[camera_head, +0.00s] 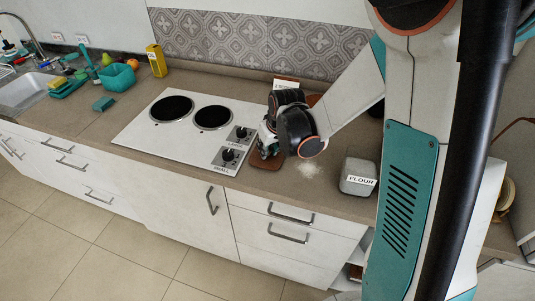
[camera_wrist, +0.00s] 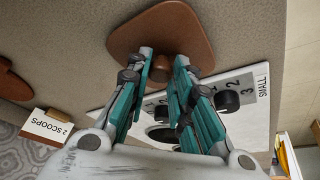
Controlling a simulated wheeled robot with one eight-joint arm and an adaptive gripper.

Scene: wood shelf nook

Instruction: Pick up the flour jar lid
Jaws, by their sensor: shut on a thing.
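The flour jar (camera_head: 358,176) is a grey-white box with a FLOUR label, standing on the counter to the right of my gripper (camera_head: 267,138). A brown wooden lid (camera_head: 265,161) with rounded corners lies beside the cooktop, below my gripper. In the wrist view the lid (camera_wrist: 185,30) is at the top, with its small knob between the fingertips of my gripper (camera_wrist: 163,64). My gripper is shut on the lid's knob. The fingers partly hide the knob, and I cannot tell whether the lid is clear of the counter.
A white cooktop (camera_head: 187,122) with knobs lies just left of the lid. White powder (camera_head: 311,168) is spilt between the lid and jar. A "2 SCOOPS" card (camera_wrist: 46,127) stands near the wall. Another brown piece (camera_wrist: 11,82) is at the wrist view's left edge.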

